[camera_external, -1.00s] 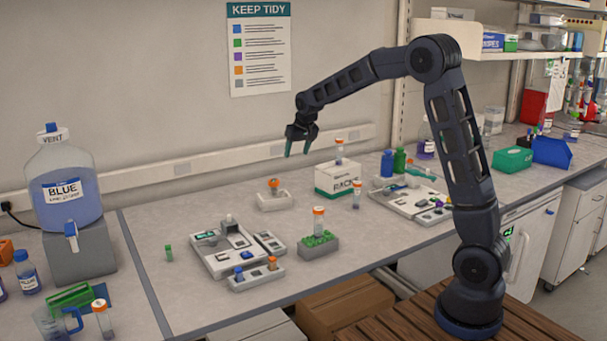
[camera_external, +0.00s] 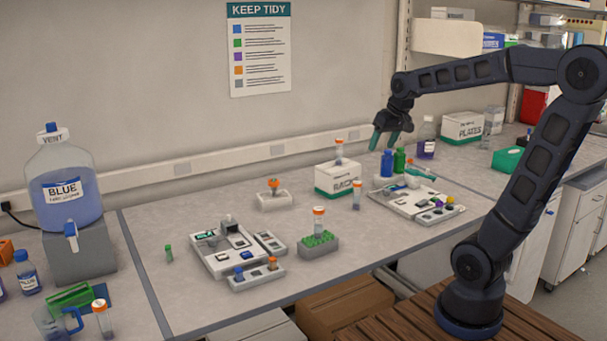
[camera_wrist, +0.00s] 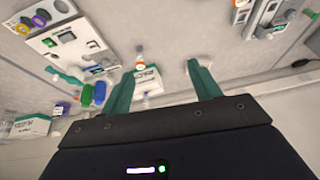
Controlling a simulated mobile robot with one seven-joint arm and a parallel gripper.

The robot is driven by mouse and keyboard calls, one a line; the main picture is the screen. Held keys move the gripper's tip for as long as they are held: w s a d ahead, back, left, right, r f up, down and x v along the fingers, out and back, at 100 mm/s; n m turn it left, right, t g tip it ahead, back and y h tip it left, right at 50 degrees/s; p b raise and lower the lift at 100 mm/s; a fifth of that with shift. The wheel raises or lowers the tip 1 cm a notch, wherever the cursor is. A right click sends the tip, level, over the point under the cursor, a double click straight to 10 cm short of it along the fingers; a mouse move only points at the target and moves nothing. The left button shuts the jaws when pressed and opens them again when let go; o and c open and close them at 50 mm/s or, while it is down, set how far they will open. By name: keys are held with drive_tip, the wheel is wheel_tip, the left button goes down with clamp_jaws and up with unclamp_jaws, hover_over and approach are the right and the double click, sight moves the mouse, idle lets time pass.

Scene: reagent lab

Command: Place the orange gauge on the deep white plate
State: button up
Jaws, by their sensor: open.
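A small orange piece (camera_external: 274,184) stands in a white block-like holder (camera_external: 274,202) near the wall, left of the RACKS box. Another small orange-topped piece (camera_external: 272,262) is on the front strip of the left panel, beside a blue one. I cannot tell which of these is the orange gauge. No deep white plate can be made out for certain. My gripper (camera_external: 384,142) is open and empty, in the air near the blue and green bottles at the back. In the wrist view its two teal fingers (camera_wrist: 166,66) are spread apart.
The RACKS box (camera_external: 338,180), a blue bottle (camera_external: 387,163) and a green bottle (camera_external: 399,161) stand at the back. White panels lie left (camera_external: 222,258) and right (camera_external: 400,204). An orange-capped tube stands in a green rack (camera_external: 318,244).

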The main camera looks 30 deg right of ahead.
drive_tip(key=s+d+f, duration=0.1)
drive_tip(key=s+f, duration=0.1)
drive_tip(key=s, duration=0.6)
drive_tip(key=s+d+f, duration=0.1)
drive_tip(key=s+f, duration=0.1)
drive_tip(key=s, duration=0.6)
drive_tip(key=shift+s+f+h, duration=0.2)
drive_tip(key=shift+f+h, duration=0.05)
drive_tip(key=shift+h, duration=0.05)
drive_tip(key=shift+d, duration=0.1)
